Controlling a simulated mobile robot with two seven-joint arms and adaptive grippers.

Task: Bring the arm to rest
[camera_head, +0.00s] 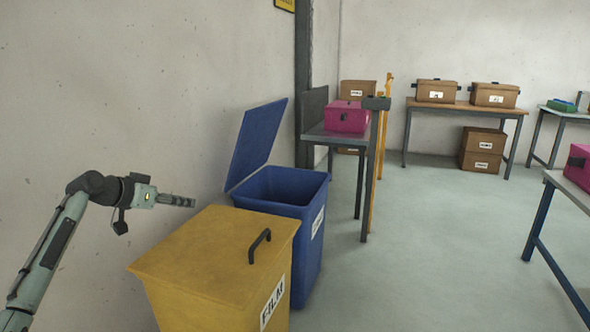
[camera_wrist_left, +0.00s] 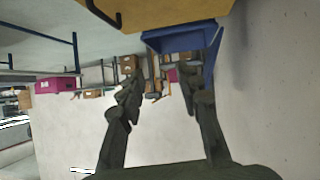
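My left arm (camera_head: 55,238) reaches in from the left in the head view. Its gripper (camera_head: 190,201) points right, in front of the bare wall and above the back left side of the yellow bin (camera_head: 205,255). In the left wrist view, the two dark fingers of the left gripper (camera_wrist_left: 163,92) stand apart with nothing between them. The gripper is open and touches nothing that I can see. My right gripper shows in neither view.
The yellow bin's lid is shut. Beside it, the blue bin (camera_head: 318,245) has its lid (camera_head: 257,140) raised. A magenta box (camera_head: 347,117) stands on a side table behind. Brown boxes (camera_head: 437,91) sit on a far table. Floor (camera_head: 430,240) to the right is clear.

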